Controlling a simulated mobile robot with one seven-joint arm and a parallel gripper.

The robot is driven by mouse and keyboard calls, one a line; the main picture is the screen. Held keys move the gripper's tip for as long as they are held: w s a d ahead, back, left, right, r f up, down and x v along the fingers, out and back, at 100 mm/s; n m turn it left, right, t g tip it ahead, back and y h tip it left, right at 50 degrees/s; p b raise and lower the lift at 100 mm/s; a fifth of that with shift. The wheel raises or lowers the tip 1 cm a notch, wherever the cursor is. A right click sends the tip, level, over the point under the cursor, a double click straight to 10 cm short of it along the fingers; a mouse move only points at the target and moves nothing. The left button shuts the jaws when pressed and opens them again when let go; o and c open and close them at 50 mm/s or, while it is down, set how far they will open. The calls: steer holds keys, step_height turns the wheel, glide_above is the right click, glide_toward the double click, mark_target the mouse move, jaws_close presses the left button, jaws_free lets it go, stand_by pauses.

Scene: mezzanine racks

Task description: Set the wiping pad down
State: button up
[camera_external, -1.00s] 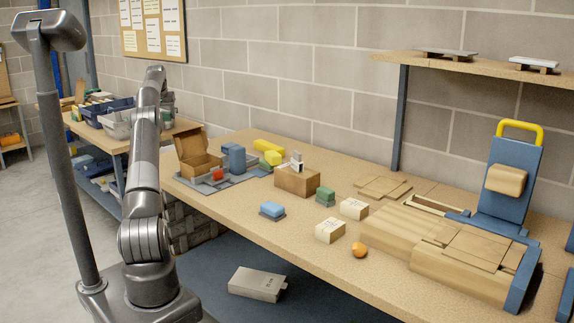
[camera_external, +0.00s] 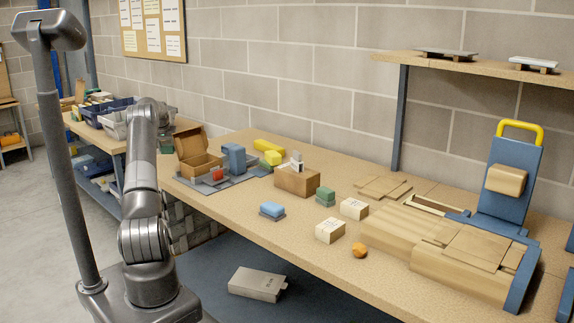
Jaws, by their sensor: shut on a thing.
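My arm rises at the left of the view and bends at the top, over the side of the far table. Its forearm and wrist hide its far end, so neither my gripper nor anything in it can be made out. No wiping pad can be named for sure. A blue pad-like block (camera_external: 272,209) on a grey base lies near the front edge of the workbench (camera_external: 300,235). A similar green block (camera_external: 325,194) on a dark base sits behind it to the right.
An open cardboard box (camera_external: 197,160) and blue blocks stand on a grey tray at the bench's left end. A wooden block (camera_external: 297,181), two white boxes (camera_external: 330,229) and an orange item (camera_external: 360,250) stand further right. Bins (camera_external: 105,112) fill the far table. Bench front-left is clear.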

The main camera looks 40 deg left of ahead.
mark_target(170, 166)
steer(key=shift+f, duration=3.05)
steer(key=shift+f, duration=0.1)
steer(key=o, duration=1)
steer(key=shift+r, duration=0.4)
steer(key=v, duration=1.1)
steer(key=shift+s+d+r, duration=0.1)
steer(key=shift+r, duration=0.05)
